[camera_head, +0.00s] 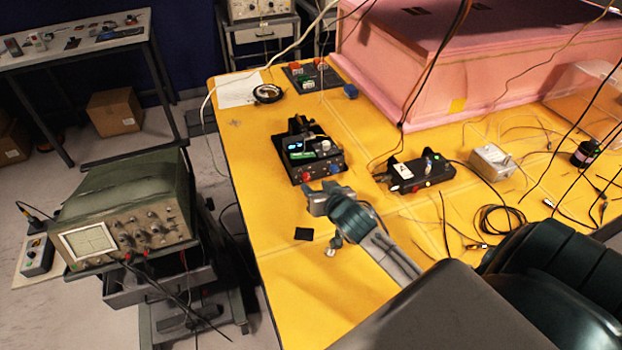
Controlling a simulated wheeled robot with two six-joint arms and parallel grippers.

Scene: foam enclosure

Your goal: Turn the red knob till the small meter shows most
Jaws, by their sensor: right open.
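A black instrument box (310,160) stands on the yellow table, with a small lit display (296,146) on its upper part. The display's reading is too small to make out. A red knob (306,177) sits at the left of its front face, and a blue knob (338,168) at the right. My right gripper (319,193) is open just in front of the box, close below the red knob. It appears apart from the knob, though I cannot tell the exact gap. My left gripper is not in view.
A black box marked A (415,173) and a grey metal box (492,160) stand to the right among loose cables. A pink foam enclosure (440,70) fills the back. A green oscilloscope (130,215) stands left of the yellow table (270,250). The table's front left is mostly clear.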

